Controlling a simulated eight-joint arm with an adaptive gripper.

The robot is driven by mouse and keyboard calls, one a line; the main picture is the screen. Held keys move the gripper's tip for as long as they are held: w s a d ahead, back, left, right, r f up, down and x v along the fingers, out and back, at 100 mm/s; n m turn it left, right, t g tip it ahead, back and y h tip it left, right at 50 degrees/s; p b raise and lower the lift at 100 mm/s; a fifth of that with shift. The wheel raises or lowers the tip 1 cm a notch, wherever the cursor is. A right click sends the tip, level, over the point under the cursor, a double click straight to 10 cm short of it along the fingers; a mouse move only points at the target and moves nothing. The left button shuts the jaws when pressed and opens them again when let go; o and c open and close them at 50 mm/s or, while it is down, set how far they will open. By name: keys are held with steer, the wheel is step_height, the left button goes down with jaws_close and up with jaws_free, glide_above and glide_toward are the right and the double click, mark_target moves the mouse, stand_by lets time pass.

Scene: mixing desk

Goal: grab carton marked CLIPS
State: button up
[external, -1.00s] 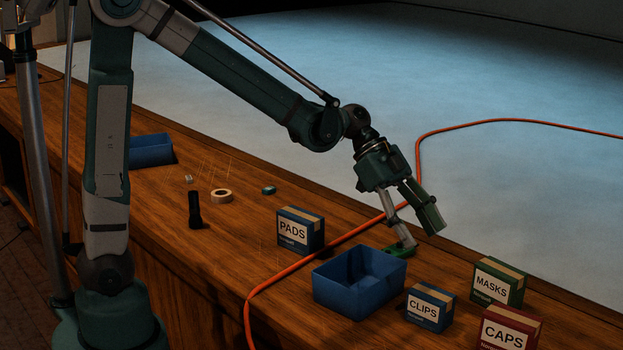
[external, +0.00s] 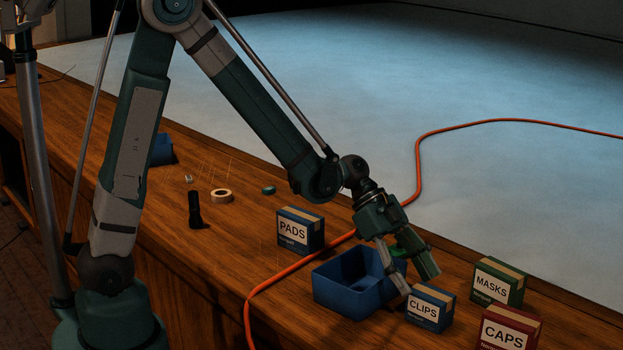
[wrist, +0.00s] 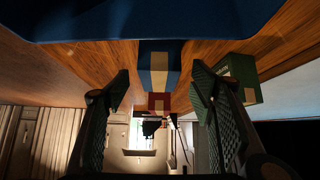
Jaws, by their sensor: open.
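The CLIPS carton (external: 430,307), blue with a tan tape strip, stands upright on the desk right of the blue bin. My gripper (external: 417,284) is open, just behind and above the carton's left side. In the wrist view, the CLIPS carton (wrist: 174,62) lies ahead, framed between my open fingers (wrist: 159,74). Nothing is held between them. I cannot tell whether a finger touches the carton.
The open blue bin (external: 345,298) stands close left of the carton. The green MASKS carton (external: 489,288) and red CAPS carton (external: 502,332) stand to the right. The PADS carton (external: 293,232) is behind left. An orange cable (external: 283,281) crosses the desk.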

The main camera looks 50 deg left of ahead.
mark_target(431, 305)
steer(key=shift+d, duration=0.1)
steer(key=shift+b+x, duration=0.35)
steer(key=shift+x, duration=0.9)
steer(key=shift+f, duration=0.1)
steer(key=shift+b+x, duration=1.1)
steer(key=shift+x, duration=1.4)
steer(key=shift+s, duration=0.1)
steer(key=shift+c, duration=0.5)
steer(key=c, duration=1)
